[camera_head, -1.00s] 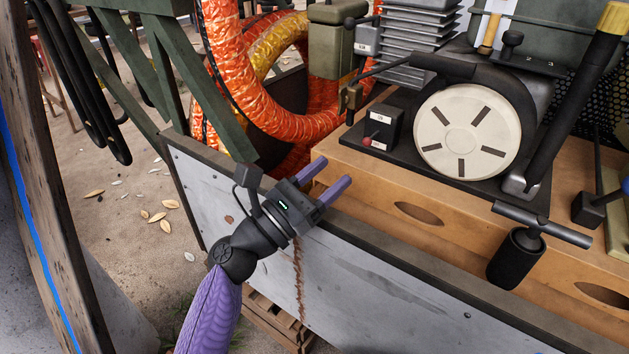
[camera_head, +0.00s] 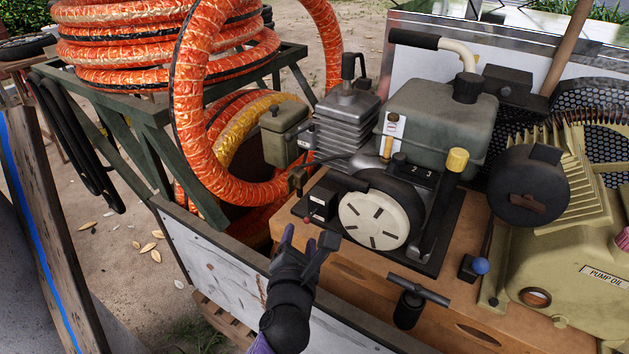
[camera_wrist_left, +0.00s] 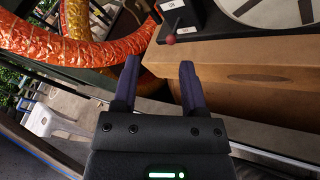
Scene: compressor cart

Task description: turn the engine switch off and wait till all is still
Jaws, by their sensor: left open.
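The engine switch (camera_head: 321,201) is a small black box with white labels, at the left front of the engine beside the cream recoil disc (camera_head: 374,220). A small red-tipped lever (camera_head: 306,220) sticks out low on its front. In the left wrist view the red tip (camera_wrist_left: 170,40) shows just beyond and above my fingertips, with part of the switch box (camera_wrist_left: 187,18) at the top edge. My right gripper is out of view.
The engine sits on a wooden base (camera_head: 345,253) behind a grey side panel (camera_head: 225,265). Orange hose (camera_head: 195,140) hangs close on the left. A black T-handle (camera_head: 408,307) stands at the right front, near the pump (camera_head: 560,265).

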